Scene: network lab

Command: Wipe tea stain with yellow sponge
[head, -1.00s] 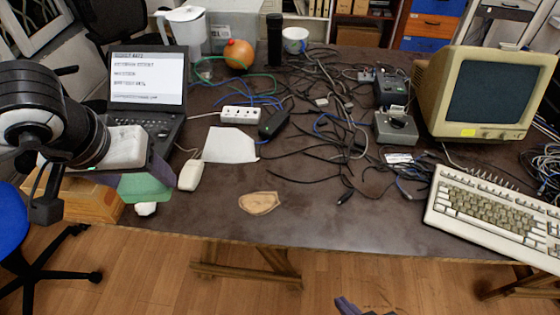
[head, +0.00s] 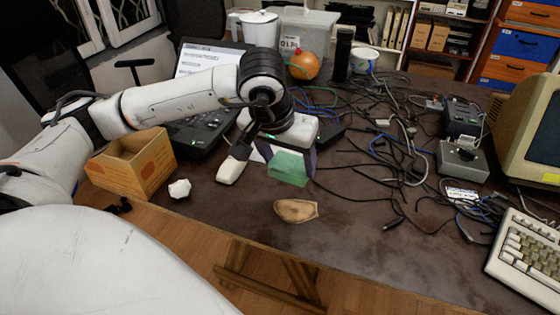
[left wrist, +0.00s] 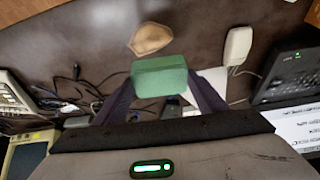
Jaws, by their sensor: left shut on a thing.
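My left gripper (head: 290,160) is shut on a block-shaped sponge (head: 289,170) that looks green, not yellow. It holds the sponge over the dark table, just behind the tan stain (head: 296,210). In the left wrist view the sponge (left wrist: 159,77) sits between the two purple fingers of the left gripper (left wrist: 160,90), and the stain (left wrist: 150,38) shows just beyond it. The stain is an irregular light brown patch with a darker edge, fully visible in both views. I cannot tell whether the sponge touches the table. My right gripper is not in view.
A white mouse (head: 233,170) lies left of the gripper, in front of the laptop (head: 205,120). A cardboard box (head: 135,165) and crumpled paper (head: 180,188) are further left. Tangled cables (head: 385,150) cover the right. The table (head: 360,250) is bare around the stain.

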